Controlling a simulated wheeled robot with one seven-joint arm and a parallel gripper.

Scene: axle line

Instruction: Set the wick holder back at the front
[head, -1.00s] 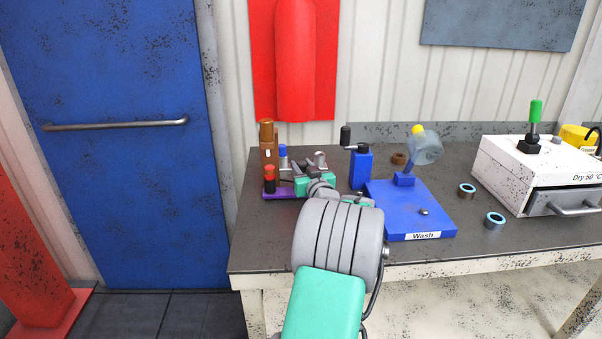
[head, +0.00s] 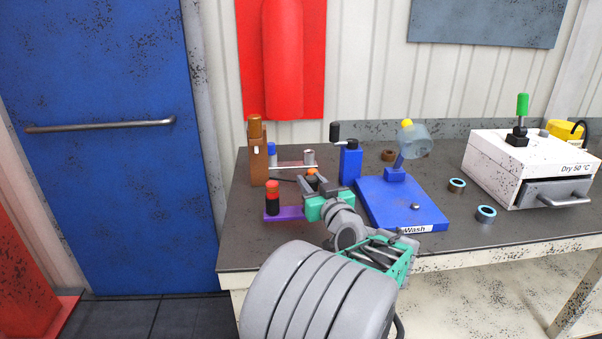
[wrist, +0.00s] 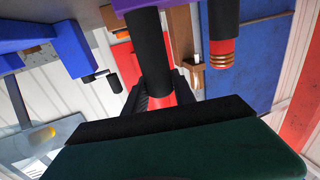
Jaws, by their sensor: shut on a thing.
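The wick holder shows in the head view as a purple base (head: 284,214) with a black, red-topped post at its left end and a second post at its right. It is at the left part of the bench, in front of the brown block. My gripper (head: 312,186) is shut on the right post, near its red upper part. In the wrist view the purple base (wrist: 183,4) is at the top edge, and the held black post runs down between my fingers (wrist: 160,98). The free post hangs beside it. Whether the base touches the bench cannot be told.
The brown block (head: 257,158) and a rail with small posts (head: 291,164) stand behind. The blue Wash stand (head: 400,205) is close on the right, with a blue crank block (head: 350,165). Rings (head: 486,213) and the white dryer (head: 518,170) are farther right. The bench's front left is clear.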

